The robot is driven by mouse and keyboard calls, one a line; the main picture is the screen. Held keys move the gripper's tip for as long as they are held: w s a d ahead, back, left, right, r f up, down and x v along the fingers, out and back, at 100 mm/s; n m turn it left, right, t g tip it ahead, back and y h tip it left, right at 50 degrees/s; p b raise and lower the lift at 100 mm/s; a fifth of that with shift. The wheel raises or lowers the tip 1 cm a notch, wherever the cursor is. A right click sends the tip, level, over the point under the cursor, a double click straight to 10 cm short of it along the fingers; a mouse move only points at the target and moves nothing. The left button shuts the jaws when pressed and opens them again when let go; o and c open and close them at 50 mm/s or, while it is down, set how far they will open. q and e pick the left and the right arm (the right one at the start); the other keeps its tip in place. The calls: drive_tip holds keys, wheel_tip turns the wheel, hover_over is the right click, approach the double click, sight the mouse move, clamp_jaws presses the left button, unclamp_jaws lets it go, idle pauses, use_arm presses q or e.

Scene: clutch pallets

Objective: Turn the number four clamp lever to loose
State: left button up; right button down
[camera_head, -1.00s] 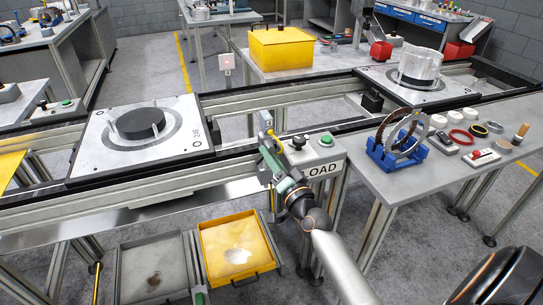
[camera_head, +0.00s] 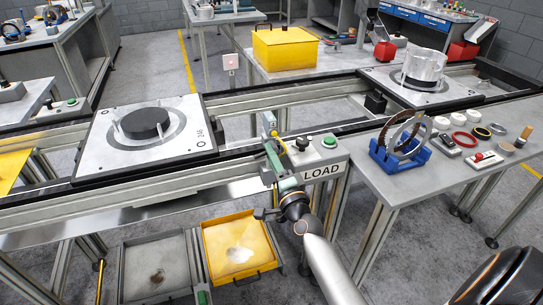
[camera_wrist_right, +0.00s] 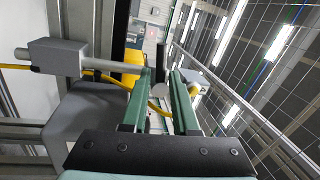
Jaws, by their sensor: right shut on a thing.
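My right gripper (camera_head: 270,143) is at the front rail of the conveyor, just left of the LOAD control box. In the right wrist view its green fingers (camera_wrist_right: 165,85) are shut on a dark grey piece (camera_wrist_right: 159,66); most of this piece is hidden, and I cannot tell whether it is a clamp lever. A small grey block (camera_head: 268,121) with a yellow edge shows just beyond the fingers in the head view. The pallet marked 246 (camera_head: 100,160) carries a dark disc (camera_head: 145,123) between short upright posts. No lever number four can be read.
The control box (camera_head: 316,150) has a black knob and a green button. A yellow tray (camera_head: 262,270) and a grey tray sit below the conveyor. A blue stand (camera_head: 400,155) with rings is on the right table. A yellow cable (camera_wrist_right: 105,77) passes by the fingers.

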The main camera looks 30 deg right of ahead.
drive_tip(key=shift+d+r, duration=0.25)
drive_tip(key=shift+r, duration=0.2)
drive_tip(key=c, duration=0.9)
unclamp_jaws()
drive_tip(key=shift+f, duration=0.2)
drive_tip(key=shift+a+f, duration=0.1)
drive_tip(key=b+v, duration=0.1)
drive_tip(key=v, duration=1.1)
drive_tip(key=shift+s+b, duration=0.25)
drive_tip(key=shift+b, duration=0.15)
drive_tip(key=shift+a, duration=0.1)
